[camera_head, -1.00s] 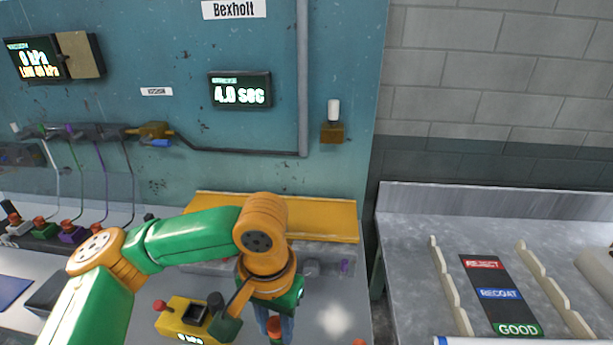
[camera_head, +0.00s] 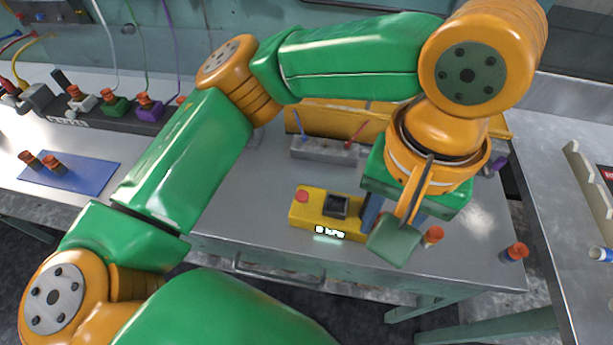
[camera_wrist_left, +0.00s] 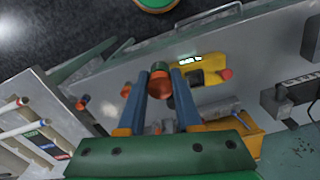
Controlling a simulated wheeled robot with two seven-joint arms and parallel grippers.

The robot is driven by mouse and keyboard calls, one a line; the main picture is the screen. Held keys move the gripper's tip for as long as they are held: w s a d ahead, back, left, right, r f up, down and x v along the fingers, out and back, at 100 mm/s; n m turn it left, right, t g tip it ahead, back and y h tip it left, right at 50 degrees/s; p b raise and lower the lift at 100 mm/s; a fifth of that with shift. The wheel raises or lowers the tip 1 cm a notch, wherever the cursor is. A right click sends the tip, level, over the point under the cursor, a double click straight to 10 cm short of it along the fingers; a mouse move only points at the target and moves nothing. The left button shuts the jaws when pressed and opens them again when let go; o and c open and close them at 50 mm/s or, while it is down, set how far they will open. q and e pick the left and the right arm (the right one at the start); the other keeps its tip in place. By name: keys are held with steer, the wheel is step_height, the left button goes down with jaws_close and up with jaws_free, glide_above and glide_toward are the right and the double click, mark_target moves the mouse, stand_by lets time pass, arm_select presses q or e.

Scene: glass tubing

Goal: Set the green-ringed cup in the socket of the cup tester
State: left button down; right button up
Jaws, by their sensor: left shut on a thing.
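My left gripper (camera_wrist_left: 160,82) is shut on a reddish-brown cup (camera_wrist_left: 160,92) with a green ring at its far end, held between the two blue fingers. In the head view the left wrist and a dark green plate hide the held cup and most of the fingers. The cup tester (camera_head: 312,208) is a yellow box with a red button, a dark square socket (camera_head: 337,205) and a lit kPa display. The gripper is just right of it in the head view. The tester also shows in the wrist view (camera_wrist_left: 209,68). My right gripper is not in view.
An orange-topped cup (camera_head: 433,236) stands right beside the gripper, and a blue-ringed one (camera_head: 515,252) near the table's right end. A grey rack (camera_head: 322,150) with coloured sticks lies behind the tester. Two cups stand on a blue mat (camera_head: 90,172) at left. The table left of the tester is clear.

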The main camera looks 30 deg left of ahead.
arm_select(q)
steer(key=w+a+f, duration=0.4)
steer(key=w+a, duration=0.1)
steer(key=w, duration=0.1)
glide_above(335, 204)
steer(key=s, duration=0.1)
steer(key=f, duration=0.3)
steer(key=f+p, duration=0.1)
steer(key=shift+s+d+f, duration=0.1)
steer(key=shift+d+f, duration=0.2)
steer(key=shift+w+a+f, duration=0.1)
steer(key=shift+w+f, duration=0.05)
steer(key=shift+f, duration=0.8)
steer(key=shift+w+f, duration=0.1)
steer(key=shift+f, duration=0.85)
arm_select(e)
steer(key=shift+d+r, duration=0.45)
steer(key=shift+r, duration=0.25)
arm_select(q)
steer(key=shift+f, duration=0.1)
